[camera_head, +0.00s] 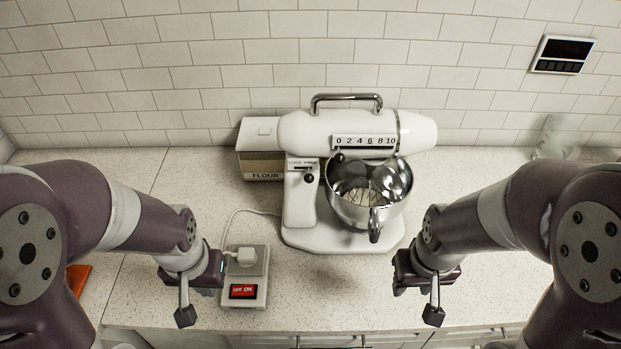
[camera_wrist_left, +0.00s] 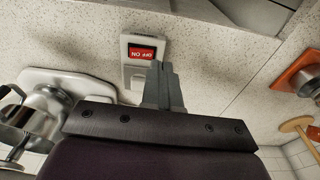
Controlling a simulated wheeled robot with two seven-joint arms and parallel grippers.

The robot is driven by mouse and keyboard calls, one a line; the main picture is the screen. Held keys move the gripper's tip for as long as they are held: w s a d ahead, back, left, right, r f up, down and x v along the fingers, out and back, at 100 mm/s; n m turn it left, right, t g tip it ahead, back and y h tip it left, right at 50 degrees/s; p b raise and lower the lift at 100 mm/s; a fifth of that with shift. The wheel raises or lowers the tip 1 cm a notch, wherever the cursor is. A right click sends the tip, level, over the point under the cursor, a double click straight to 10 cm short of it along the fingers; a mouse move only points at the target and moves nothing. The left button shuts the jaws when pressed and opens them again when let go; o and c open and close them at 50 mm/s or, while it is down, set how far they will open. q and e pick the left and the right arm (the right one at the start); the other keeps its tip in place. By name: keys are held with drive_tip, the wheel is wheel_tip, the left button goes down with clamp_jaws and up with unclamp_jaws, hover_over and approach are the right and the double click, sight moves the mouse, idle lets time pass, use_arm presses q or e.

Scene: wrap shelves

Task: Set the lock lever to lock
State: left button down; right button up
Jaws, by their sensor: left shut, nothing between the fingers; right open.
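The white stand mixer (camera_head: 298,215) stands upright on the counter with its steel bowl (camera_head: 360,207) under the head. The lock lever (camera_head: 309,178) is a small dark knob on the mixer's column, below a small label strip; its exact setting is too small to tell. My left gripper (camera_head: 208,284) is shut and empty, left of the mixer and beside the power switch box. Its closed fingers show in the left wrist view (camera_wrist_left: 163,82). My right gripper (camera_head: 408,284) is open and empty, in front and to the right of the mixer, apart from it.
The switch box (camera_head: 262,298) with a red OFF/ON switch and a white plug (camera_head: 246,256) lies between my left gripper and the mixer. A flour box (camera_head: 262,163) stands behind. A glass jar (camera_head: 554,137) is at the back right. The counter in front of the mixer is clear.

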use_arm(q)
drive_tip(key=c, duration=1.6)
unclamp_jaws()
drive_tip(key=o, duration=0.6)
drive_tip(key=w+d+t, duration=0.1)
drive_tip(key=d, duration=0.1)
drive_tip(key=w+d+f, duration=0.1)
drive_tip(key=w+d, duration=0.1)
drive_tip(key=w+d+t+h, duration=0.1)
drive_tip(key=w, duration=0.1)
drive_tip(key=shift+d+f+t, duration=0.15)
drive_tip(key=shift+d+t, duration=0.15)
drive_tip(key=shift+d, duration=0.1)
drive_tip(key=shift+c, duration=0.2)
drive_tip(key=n+t+y+b, duration=0.1)
drive_tip(key=n+t, duration=0.1)
drive_tip(key=t, duration=1.2)
approach(309, 182)
drive_tip(key=w+p, duration=0.3)
drive_tip(key=w, duration=0.5)
drive_tip(key=shift+w, duration=1)
